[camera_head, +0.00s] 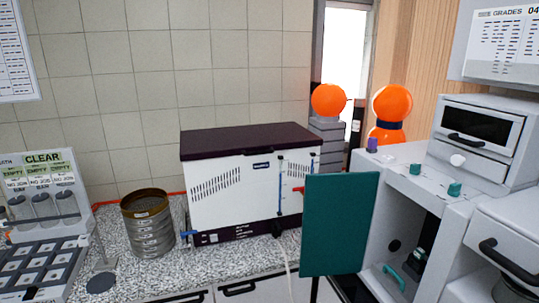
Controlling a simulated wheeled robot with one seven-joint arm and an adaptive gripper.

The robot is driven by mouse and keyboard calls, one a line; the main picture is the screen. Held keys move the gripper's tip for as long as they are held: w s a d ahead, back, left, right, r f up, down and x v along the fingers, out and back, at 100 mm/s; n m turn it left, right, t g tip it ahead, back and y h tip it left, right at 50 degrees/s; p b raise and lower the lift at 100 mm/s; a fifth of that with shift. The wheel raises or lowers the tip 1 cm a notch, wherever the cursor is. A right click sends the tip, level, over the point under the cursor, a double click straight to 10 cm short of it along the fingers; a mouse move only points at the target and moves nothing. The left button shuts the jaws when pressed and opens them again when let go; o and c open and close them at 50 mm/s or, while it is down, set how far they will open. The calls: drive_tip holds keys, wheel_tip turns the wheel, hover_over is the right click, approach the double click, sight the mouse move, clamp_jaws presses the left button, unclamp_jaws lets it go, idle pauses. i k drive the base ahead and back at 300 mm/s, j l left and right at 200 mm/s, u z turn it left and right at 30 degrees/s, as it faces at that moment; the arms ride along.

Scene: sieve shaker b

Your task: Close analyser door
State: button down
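A flat dark teal panel (341,226), which looks like the analyser door, stands swung out in front of the left side of the white analyser cabinet (378,228). The cabinet's front is open, and its dark inner compartment shows, with a small black and teal part (420,258) inside. A teal handle (394,277) sits low at the opening. The panel hides part of the cabinet's left side. I cannot make out the door's hinge or a handle on the panel. My gripper is not in view.
A white box unit with a dark lid (245,140) and a sieve stack (147,226) stand on the speckled counter left of the panel. A drawer with a black handle (505,262) is at right. Two rounded orange shapes (328,100) (391,104) rise behind; I cannot tell what they are.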

sight(338, 208)
drive_tip(key=k+l+z, duration=0.15)
drive_tip(key=z, duration=0.3)
drive_tip(key=k+l+z, duration=0.25)
drive_tip(key=z, duration=0.2)
drive_tip(key=i+j+u, duration=0.2)
drive_tip(key=i+j, duration=0.15)
drive_tip(key=j, duration=0.2)
drive_tip(key=i+j+u, duration=0.15)
drive_tip(key=i+j, duration=0.2)
drive_tip(key=j, duration=0.15)
